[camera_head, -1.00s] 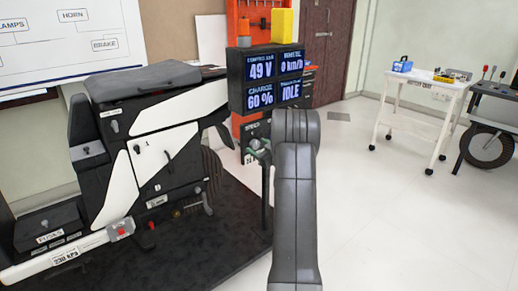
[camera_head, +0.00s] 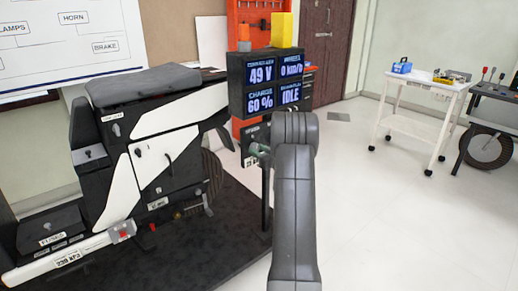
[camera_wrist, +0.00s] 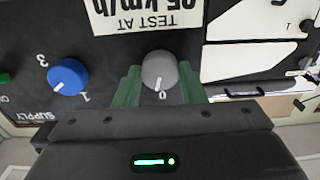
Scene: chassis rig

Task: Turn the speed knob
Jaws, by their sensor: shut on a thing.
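The grey knob (camera_wrist: 159,68), with a white pointer line and a 0 by its near edge, sits on the dark panel in the wrist view. My gripper (camera_wrist: 161,82) is shut on it, one green finger on each side. The display (camera_head: 275,82) reads 49 V, 60 %, 0 km/h and IDLE.
A blue supply knob (camera_wrist: 68,76) with marks 1 and 3 is left of the grey knob. A paper sign (camera_wrist: 150,14) reading TEST AT and km/h appears upside down above it. The black-and-white motorcycle (camera_head: 150,150) stands at left. Open floor and a white cart (camera_head: 425,110) are at right.

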